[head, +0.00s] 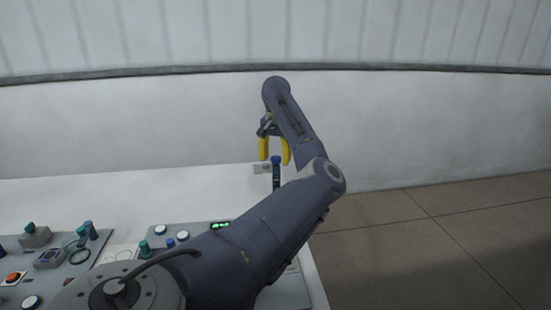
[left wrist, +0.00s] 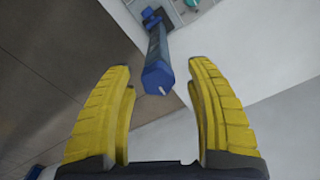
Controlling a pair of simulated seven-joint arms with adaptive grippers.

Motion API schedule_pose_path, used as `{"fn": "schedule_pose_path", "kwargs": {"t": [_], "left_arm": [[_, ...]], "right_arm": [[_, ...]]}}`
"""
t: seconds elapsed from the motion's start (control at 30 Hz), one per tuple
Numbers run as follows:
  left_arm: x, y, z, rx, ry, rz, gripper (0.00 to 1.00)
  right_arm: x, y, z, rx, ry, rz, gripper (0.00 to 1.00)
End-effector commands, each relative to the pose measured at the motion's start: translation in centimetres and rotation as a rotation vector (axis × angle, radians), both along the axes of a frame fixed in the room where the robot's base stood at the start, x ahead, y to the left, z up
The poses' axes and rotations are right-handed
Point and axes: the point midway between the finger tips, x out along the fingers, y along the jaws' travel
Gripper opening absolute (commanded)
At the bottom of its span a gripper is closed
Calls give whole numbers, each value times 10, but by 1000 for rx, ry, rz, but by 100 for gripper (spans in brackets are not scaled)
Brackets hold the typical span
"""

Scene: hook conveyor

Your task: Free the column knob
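The column knob (head: 276,160) is a blue cap on top of a dark upright column near the right edge of the white table. In the left wrist view the knob (left wrist: 157,77) is blue, many-sided, with a small pale mark on its end. My left gripper (head: 274,162) has yellow fingers that point down around or above the knob in the head view. In the left wrist view the left gripper (left wrist: 163,85) is open, with the knob showing between and beyond its fingertips. No contact is visible. My right gripper is in neither view.
A control panel (head: 165,231) with blue and white buttons and a green display (head: 220,225) lies on the table. Another panel at the left holds teal-topped knobs (head: 88,228) and a red button (head: 13,277). Open tiled floor (head: 430,245) lies to the right.

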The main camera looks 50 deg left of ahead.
Motion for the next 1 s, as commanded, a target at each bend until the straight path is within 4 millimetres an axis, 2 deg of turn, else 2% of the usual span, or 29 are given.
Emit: {"fn": "schedule_pose_path", "kwargs": {"t": [0.23, 0.37, 1.0], "left_arm": [[0, -1, 0, -1, 0, -1, 56], [1, -1, 6, -1, 0, -1, 56], [0, 0, 101, -2, -1, -2, 56]], "right_arm": [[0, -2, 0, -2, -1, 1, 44], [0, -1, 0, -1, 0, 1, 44], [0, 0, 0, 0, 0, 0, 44]]}}
